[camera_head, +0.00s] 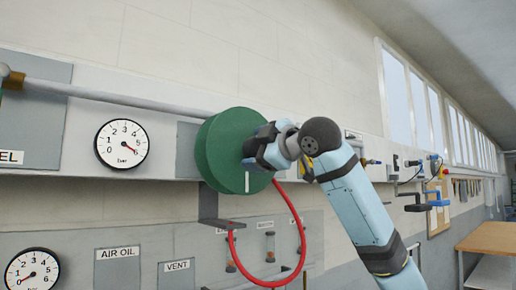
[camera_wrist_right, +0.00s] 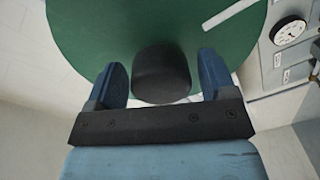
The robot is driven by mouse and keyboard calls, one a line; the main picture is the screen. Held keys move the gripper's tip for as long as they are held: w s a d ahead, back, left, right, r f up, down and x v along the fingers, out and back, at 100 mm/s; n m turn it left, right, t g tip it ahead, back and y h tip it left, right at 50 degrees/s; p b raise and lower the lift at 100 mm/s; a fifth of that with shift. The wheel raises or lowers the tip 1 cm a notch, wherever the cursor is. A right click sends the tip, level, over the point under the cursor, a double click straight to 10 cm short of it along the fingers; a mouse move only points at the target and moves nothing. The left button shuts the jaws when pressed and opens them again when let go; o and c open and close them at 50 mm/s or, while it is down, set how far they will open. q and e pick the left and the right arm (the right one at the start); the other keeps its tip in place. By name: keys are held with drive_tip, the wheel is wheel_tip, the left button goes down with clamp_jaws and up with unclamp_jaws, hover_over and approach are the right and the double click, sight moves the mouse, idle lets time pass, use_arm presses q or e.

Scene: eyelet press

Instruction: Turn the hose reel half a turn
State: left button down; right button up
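The hose reel (camera_head: 222,150) is a green drum on the wall panel, with a white mark (camera_head: 247,181) low on its face and a red hose (camera_head: 300,235) looping below it. In the right wrist view the green face (camera_wrist_right: 220,25) fills the top, with the white mark (camera_wrist_right: 230,14) at upper right. A black knob (camera_wrist_right: 161,73) stands out from the face. My right gripper (camera_head: 250,150) is at the reel's face. In the wrist view its blue fingers (camera_wrist_right: 161,82) are open on either side of the knob, with gaps visible. My left gripper is not in view.
A grey bracket (camera_head: 213,212) sits under the reel. Gauges (camera_head: 122,144) and labelled panels are at the left. A pipe (camera_head: 130,99) runs along the wall behind.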

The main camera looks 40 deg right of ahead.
drive_tip(key=shift+s, duration=0.15)
drive_tip(key=s+d+b, duration=0.1)
drive_tip(key=s+b, duration=0.2)
drive_tip(key=s, duration=1)
drive_tip(key=shift+s+d, duration=0.25)
drive_tip(key=shift+d, duration=0.15)
